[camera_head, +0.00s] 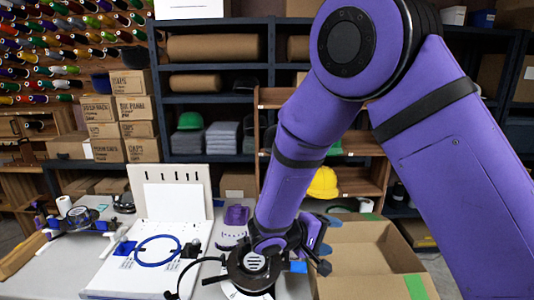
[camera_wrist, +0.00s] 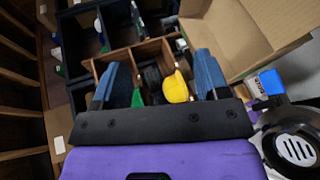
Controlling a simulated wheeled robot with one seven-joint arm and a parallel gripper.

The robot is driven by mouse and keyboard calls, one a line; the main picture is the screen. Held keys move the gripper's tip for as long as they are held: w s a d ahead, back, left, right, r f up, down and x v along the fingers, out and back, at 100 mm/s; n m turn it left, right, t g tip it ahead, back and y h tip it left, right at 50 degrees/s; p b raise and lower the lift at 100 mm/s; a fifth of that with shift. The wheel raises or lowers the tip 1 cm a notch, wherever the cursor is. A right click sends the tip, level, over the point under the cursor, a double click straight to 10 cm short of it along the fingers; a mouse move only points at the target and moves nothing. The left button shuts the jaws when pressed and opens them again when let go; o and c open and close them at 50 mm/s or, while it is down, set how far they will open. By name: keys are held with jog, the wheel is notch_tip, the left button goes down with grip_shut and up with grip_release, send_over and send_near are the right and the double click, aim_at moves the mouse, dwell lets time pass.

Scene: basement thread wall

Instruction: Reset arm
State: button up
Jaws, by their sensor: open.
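My gripper (camera_wrist: 161,64) shows in the wrist view with its two blue fingers spread wide apart. Nothing is held between them; a shelf with a yellow cap (camera_wrist: 176,87) shows in the gap, farther off. In the head view my purple arm reaches down from the upper right to the table, its end beside the open cardboard box (camera_head: 365,232). The box also shows at the upper right of the wrist view (camera_wrist: 235,40).
A grey table (camera_head: 60,272) holds a white board (camera_head: 135,278) with a blue hoop (camera_head: 157,250) left of my arm. A black round device with a white vented disc (camera_wrist: 298,150) sits close to my wrist. Shelves, stacked cartons (camera_head: 135,108) and thread spools stand behind.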

jog(key=s+d+r+m+g+y, duration=0.2)
jog(key=s+d+r+y, duration=0.1)
jog(key=s+d+r, duration=0.3)
jog(key=s+d+r+m+g+y, duration=0.2)
jog(key=s+d+r+g+y, duration=0.15)
jog(key=d+r, duration=0.35)
jog(key=s+d+r+t+y, duration=0.1)
jog(key=s+r+t+y, duration=0.1)
jog(key=s+r, duration=0.3)
jog(key=s+d+r+m+t+y, duration=0.1)
jog(key=s+r+t+y, duration=0.2)
jog(key=s, duration=0.8)
notch_tip(320, 180, up, 3)
jog(key=shift+f+y, duration=0.1)
jog(key=shift+y, duration=0.65)
